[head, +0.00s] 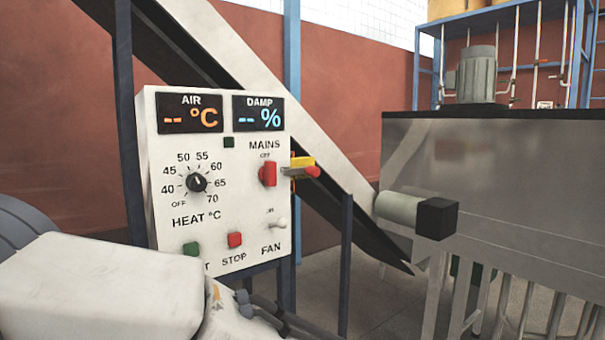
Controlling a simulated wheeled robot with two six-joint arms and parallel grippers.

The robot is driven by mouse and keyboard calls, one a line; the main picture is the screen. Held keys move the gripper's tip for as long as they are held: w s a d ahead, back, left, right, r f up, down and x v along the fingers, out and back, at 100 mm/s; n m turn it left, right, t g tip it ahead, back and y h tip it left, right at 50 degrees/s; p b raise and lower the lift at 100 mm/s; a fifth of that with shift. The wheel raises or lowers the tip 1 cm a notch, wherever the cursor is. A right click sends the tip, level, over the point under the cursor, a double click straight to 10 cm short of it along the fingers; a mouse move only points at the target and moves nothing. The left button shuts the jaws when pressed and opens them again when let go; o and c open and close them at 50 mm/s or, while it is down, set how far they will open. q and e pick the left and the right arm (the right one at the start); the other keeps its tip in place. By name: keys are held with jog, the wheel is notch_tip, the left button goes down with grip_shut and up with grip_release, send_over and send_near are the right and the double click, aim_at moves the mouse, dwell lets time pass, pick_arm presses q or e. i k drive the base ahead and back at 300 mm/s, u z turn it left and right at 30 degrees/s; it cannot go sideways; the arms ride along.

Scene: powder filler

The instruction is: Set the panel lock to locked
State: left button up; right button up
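A white control panel (219,240) stands left of centre. No part of it carries a readable lock label. On its right side edge is a yellow piece (302,161) with a red handle (312,171) pointing right; this may be the panel lock, but I cannot tell its setting. A red MAINS switch (268,173) is on the panel's face, with OFF printed above it. My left arm comes in at the lower left, in front of the panel's lower left corner. Dark parts of my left gripper (272,311) show below the panel; their opening is unclear. My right gripper is out of view.
The panel also has a HEAT knob (197,183), a green button (191,248), a red STOP button (235,240) and a FAN toggle (279,222). A sloping chute (265,70) passes behind it. A grey metal machine (510,190) stands at the right.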

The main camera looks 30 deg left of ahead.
aim_at(312, 171)
jog(key=u, duration=0.5)
jog(key=k, duration=1.15)
jog(key=z, duration=0.45)
jog(key=i, duration=1.45)
jog(key=u, duration=0.45)
